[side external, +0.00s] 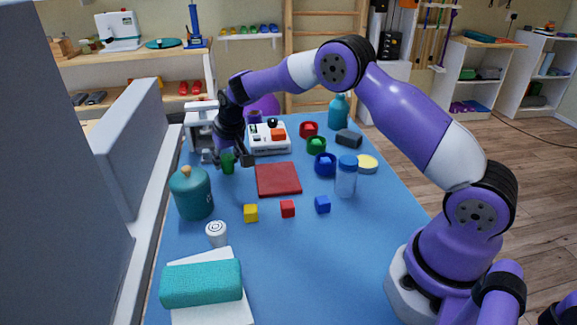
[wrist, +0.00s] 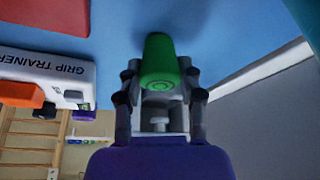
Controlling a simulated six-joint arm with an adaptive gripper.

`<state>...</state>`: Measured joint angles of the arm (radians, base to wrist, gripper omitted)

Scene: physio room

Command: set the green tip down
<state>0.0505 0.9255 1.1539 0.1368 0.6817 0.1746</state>
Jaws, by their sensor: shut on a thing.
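The green tip (side external: 228,163) is a small tapered green piece at the far left of the blue table (side external: 300,268). My gripper (side external: 230,158) is shut on it, with a finger on each side. In the wrist view the green tip (wrist: 160,62) sits between the fingers of my gripper (wrist: 160,76), with its round end facing the camera. A soft shadow lies on the blue surface by its far end. I cannot tell whether the tip touches the table.
The white grip trainer (side external: 268,148) stands right of my gripper, and a red square (side external: 278,179) lies nearer. A teal jar (side external: 191,193) is at the left edge.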

